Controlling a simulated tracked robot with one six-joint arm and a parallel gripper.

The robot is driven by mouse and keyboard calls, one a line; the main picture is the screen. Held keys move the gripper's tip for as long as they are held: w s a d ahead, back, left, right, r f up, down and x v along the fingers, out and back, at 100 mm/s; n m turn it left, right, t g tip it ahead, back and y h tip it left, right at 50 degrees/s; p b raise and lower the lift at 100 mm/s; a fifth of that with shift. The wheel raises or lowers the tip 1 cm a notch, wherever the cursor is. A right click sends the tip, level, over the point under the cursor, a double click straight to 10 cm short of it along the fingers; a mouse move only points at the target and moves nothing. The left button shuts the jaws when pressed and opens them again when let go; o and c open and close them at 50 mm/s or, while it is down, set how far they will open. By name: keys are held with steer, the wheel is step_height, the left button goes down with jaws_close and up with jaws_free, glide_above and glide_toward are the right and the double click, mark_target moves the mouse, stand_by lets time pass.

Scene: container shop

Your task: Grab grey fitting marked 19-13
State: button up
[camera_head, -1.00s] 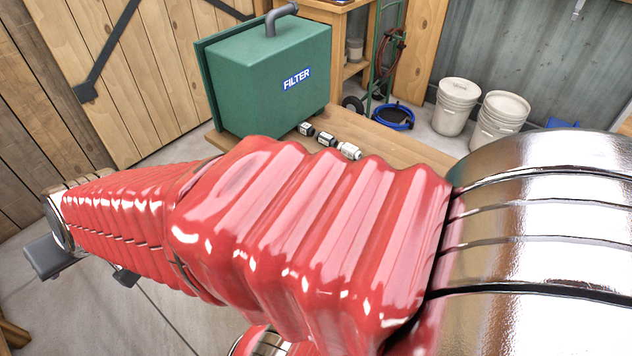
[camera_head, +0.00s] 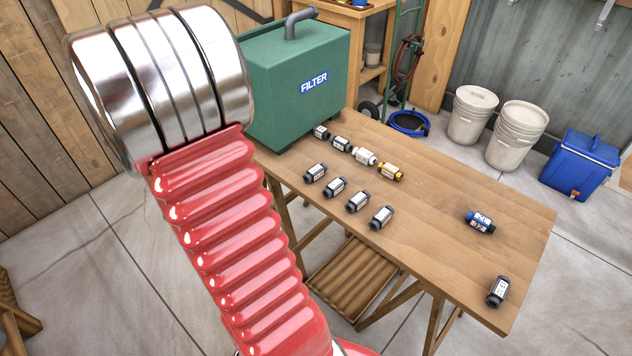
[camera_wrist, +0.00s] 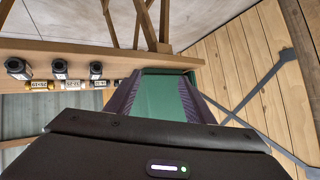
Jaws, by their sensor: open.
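Several small dark grey fittings with white labels are on the wooden table. Four form a front row: a left one (camera_head: 315,172), a second (camera_head: 334,187), a third (camera_head: 357,201) and a right one (camera_head: 381,217). Two dark ones (camera_head: 321,131) (camera_head: 341,144) stand behind, near the green box, and another (camera_head: 498,291) is alone at the near right corner. The labels are too small to read, so I cannot tell which is 19-13. The wrist view shows some fittings upside down at left (camera_wrist: 60,67). My gripper (camera_wrist: 162,74) is open and empty, away from them; the head view does not show it.
A green FILTER box (camera_head: 295,85) stands at the table's left end. A white fitting (camera_head: 364,156), a yellow one (camera_head: 390,171) and a blue one (camera_head: 480,222) share the table (camera_head: 440,215). White buckets (camera_head: 517,135) and a blue cooler (camera_head: 580,163) are on the floor beyond.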

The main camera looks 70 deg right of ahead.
steer(key=s+d+f+m+g+h, duration=0.1)
steer(key=s+d+f+m+g, duration=0.2)
steer(key=s, duration=0.5)
steer(key=m+g, duration=0.1)
steer(key=g, duration=0.5)
glide_toward(329, 188)
steer(key=a, duration=0.2)
steer(key=shift+w+r+h, duration=0.15)
steer(key=shift+r+h, duration=0.15)
steer(key=shift+d, duration=0.1)
steer(key=shift+x, duration=4.25)
steer(key=shift+w+f, duration=0.15)
steer(key=shift+f, duration=0.05)
steer(key=shift+t, duration=0.3)
steer(key=shift+x, duration=2.6)
steer(key=shift+r, duration=0.1)
